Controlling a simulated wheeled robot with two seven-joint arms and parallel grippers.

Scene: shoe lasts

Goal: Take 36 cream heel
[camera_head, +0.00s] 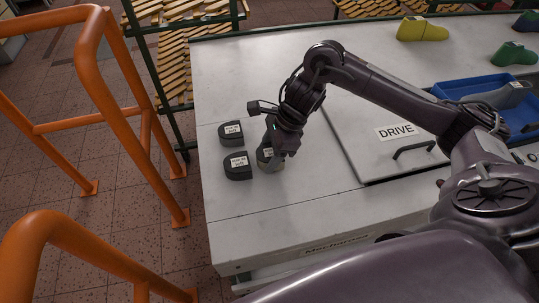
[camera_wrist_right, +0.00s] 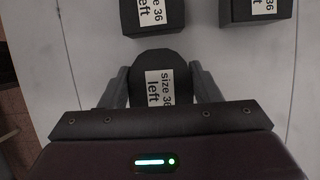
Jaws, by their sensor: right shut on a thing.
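My right gripper (camera_head: 272,148) points down at the left part of the white table, its fingers shut on a heel block (camera_head: 270,162). In the right wrist view the block (camera_wrist_right: 165,62) looks dark, sits between the two fingers and has a white label reading "size 36 left". I cannot tell whether it touches the table. Two dark heel blocks with white labels, one farther back (camera_head: 231,132) and one nearer (camera_head: 238,167), stand left of the gripper. My left gripper is out of view.
A grey panel marked DRIVE (camera_head: 360,150) with a handle lies right of the gripper. A blue tray (camera_head: 450,91) stands farther right. Yellow (camera_head: 422,30) and green (camera_head: 514,54) shoe lasts are at the back right. Orange rails (camera_head: 115,110) stand left of the table (camera_head: 270,70).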

